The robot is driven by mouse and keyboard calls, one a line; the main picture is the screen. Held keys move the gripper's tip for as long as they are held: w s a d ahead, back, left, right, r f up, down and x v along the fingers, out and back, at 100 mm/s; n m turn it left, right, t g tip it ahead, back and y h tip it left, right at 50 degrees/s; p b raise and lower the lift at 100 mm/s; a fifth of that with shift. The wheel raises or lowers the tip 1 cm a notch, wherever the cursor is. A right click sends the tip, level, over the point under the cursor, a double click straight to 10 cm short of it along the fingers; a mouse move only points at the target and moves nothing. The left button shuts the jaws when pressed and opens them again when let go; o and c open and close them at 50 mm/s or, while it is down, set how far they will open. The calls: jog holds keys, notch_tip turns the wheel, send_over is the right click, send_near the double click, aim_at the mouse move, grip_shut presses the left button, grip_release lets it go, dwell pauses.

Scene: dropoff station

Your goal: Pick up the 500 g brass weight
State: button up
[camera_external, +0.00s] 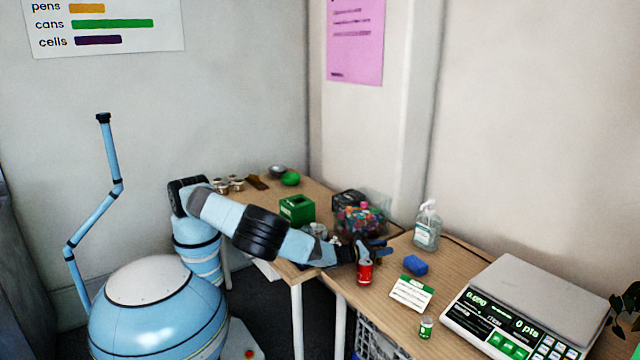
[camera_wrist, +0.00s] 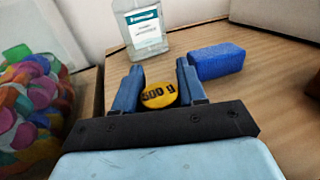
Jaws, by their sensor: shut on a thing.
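The brass weight (camera_wrist: 159,96) shows in the wrist view as a round yellow top marked "500 g". It sits between the two blue fingers of my gripper (camera_wrist: 158,78), which is shut on it. In the external view my gripper (camera_external: 376,249) is above the right-hand wooden table, just behind a red can (camera_external: 365,273). The weight cannot be made out clearly there, and I cannot tell whether it touches the tabletop.
A blue block (camera_external: 415,265), a sanitizer bottle (camera_external: 427,226), a white card (camera_external: 411,293) and a small green-labelled jar (camera_external: 426,327) stand nearby. A scale (camera_external: 536,295) fills the table's right side. A clear bin of colourful caps (camera_external: 361,220) stands behind my gripper.

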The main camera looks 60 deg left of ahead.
grip_shut()
jog(key=shift+r, duration=0.1)
